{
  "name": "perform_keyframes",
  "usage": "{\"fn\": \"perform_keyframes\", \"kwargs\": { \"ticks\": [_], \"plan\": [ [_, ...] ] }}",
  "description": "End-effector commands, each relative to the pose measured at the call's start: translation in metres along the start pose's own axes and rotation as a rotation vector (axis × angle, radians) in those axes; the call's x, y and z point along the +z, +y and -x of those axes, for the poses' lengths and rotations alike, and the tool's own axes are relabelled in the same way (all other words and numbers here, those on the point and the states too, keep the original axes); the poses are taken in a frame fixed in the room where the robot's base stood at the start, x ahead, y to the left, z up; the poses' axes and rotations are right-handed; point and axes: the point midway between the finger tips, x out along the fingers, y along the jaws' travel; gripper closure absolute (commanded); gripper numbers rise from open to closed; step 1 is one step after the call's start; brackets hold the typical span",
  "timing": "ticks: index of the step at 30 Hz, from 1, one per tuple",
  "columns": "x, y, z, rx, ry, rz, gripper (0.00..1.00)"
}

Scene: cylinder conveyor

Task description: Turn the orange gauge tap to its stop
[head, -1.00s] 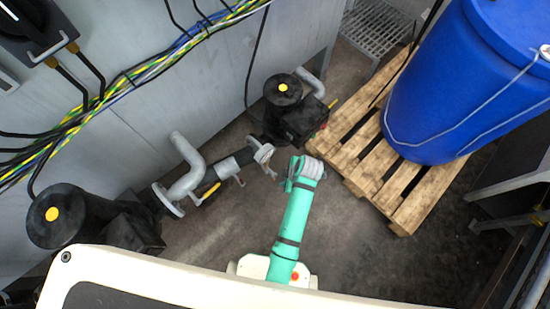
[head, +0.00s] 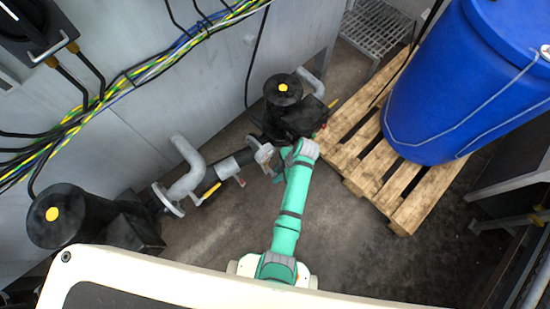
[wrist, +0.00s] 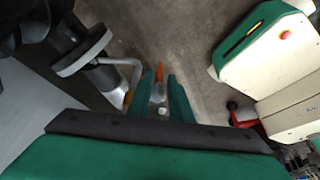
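A yellow-handled valve (head: 211,190) sits on the grey pipe (head: 187,182), left of my arm. Black pumps stand at left (head: 72,216) and behind (head: 287,108). A wooden pallet (head: 372,175) with a blue drum (head: 452,90) stands at right. The floor between is clear.

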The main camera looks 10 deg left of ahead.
Motion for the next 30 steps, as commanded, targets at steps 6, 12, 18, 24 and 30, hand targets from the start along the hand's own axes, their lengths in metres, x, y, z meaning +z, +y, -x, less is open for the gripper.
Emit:
{"fn": "perform_keyframes", "kwargs": {
  "ticks": [6, 12, 18, 24, 30],
  "plan": [
    [0.0, 0.0, -0.022, -0.001, 0.0, -0.001, 0.81],
    [0.0, 0.0, -0.026, 0.001, -0.001, 0.0, 0.81],
    [0.0, 0.0, -0.026, 0.001, -0.001, -0.001, 0.89],
    [0.0, 0.0, -0.026, 0.0, 0.0, -0.001, 1.0],
    [0.005, -0.002, -0.025, 0.012, -0.017, -0.009, 1.0]
  ]
}}
